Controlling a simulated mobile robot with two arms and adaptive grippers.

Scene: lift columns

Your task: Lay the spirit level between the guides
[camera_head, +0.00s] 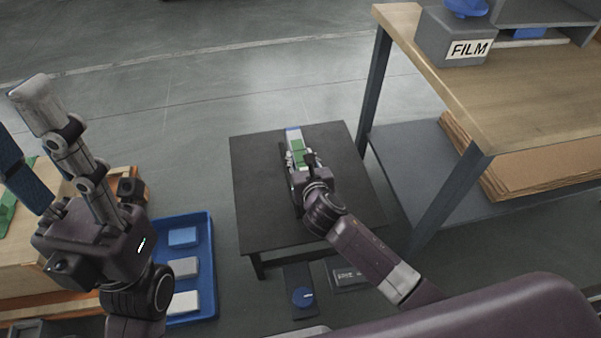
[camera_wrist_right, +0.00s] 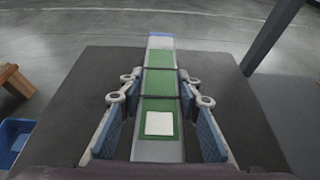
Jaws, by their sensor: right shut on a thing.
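The spirit level (camera_head: 293,136) is a long grey bar with green sections and a blue far end. It lies lengthwise over the small black table (camera_head: 258,190). In the right wrist view the level (camera_wrist_right: 160,58) points straight away from me, with a white square on its near green part. My right gripper (camera_head: 301,160) is shut on it, with blue-padded fingers on both long sides. I cannot tell whether the level touches the tabletop. The guides are not clear; a thin dark strip shows left of the level. My left gripper (camera_head: 20,122) is open and empty at the far left.
A blue tray (camera_head: 211,270) with several blocks stands left of the black table. A wooden workbench (camera_head: 420,45) with a grey FILM box (camera_head: 455,38) stands at the right. The black table is otherwise bare. A wooden table with a green item is at the left edge.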

